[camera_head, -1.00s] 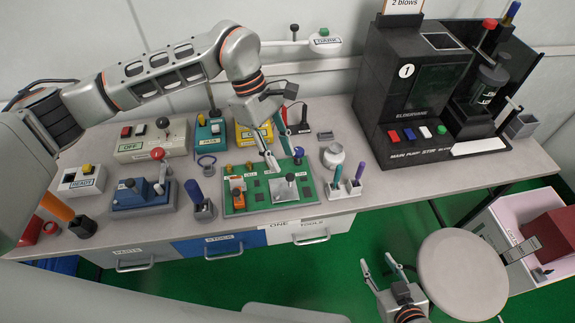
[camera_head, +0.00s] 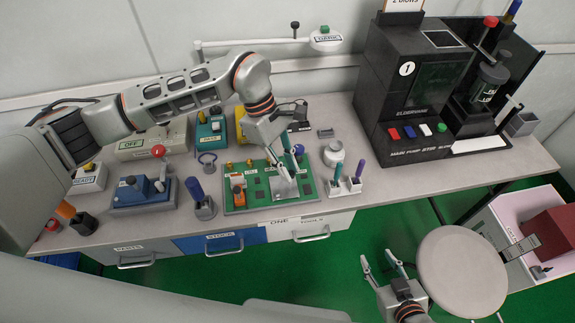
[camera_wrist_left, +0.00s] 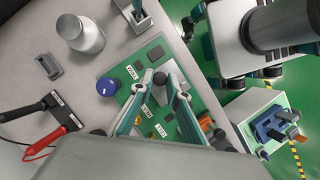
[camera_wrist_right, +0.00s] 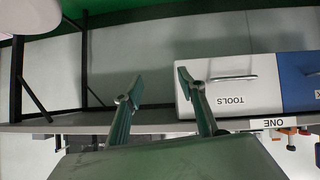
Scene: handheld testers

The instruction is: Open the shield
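A green circuit board (camera_head: 235,207) lies near the bench's front edge. My right gripper (camera_head: 384,262) is open and empty, below the bench front, beside a round stool.
A blue knob (camera_head: 298,150) and an orange part (camera_head: 237,183) are on the board. A holder with teal and purple tools (camera_head: 347,186) stands close at its right, a silver pot (camera_head: 333,154) behind. The round stool (camera_head: 462,272) is beside my right gripper.

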